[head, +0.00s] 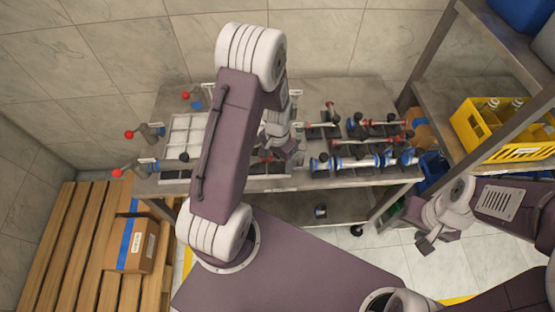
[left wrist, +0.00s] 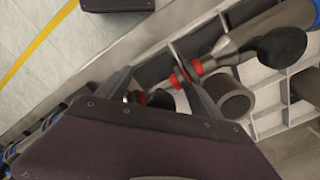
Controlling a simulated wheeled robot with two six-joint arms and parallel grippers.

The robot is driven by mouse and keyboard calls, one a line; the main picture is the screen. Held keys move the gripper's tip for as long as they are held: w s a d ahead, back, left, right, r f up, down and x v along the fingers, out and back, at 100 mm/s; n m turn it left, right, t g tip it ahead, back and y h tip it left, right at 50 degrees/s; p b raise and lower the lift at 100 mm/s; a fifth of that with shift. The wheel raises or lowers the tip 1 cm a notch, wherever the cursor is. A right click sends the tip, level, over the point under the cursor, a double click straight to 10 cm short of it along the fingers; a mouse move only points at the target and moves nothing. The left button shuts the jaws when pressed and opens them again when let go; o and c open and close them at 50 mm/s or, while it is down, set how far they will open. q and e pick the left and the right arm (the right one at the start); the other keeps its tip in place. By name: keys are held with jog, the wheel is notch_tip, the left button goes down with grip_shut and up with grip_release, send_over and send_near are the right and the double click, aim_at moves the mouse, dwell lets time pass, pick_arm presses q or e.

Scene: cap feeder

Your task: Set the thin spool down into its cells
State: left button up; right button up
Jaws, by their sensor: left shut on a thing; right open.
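The thin spool (left wrist: 225,55) is grey with red rings and a round black end. It shows in the left wrist view, lying aslant over the divided tray. My left gripper (left wrist: 158,78) is shut on it near the red rings; in the head view this gripper (head: 278,140) is partly hidden by my arm. The pale tray with cells (head: 182,137) stands on the bench, left of my left forearm, which hides part of it. I cannot tell whether the spool touches the cell walls. My right gripper (head: 428,240) is open and empty, off the bench's right front.
Several red-ringed and blue-ringed spools (head: 360,162) lie on dark stands right of the tray. Red-knobbed clamps (head: 150,132) line the bench's left edge. A dark cylinder (left wrist: 233,98) stands by the held spool. A shelf with a yellow crate (head: 500,130) rises at right.

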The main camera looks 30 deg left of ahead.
pick_arm(q)
jog(key=shift+s+f, duration=0.25)
jog(key=shift+f, duration=0.1)
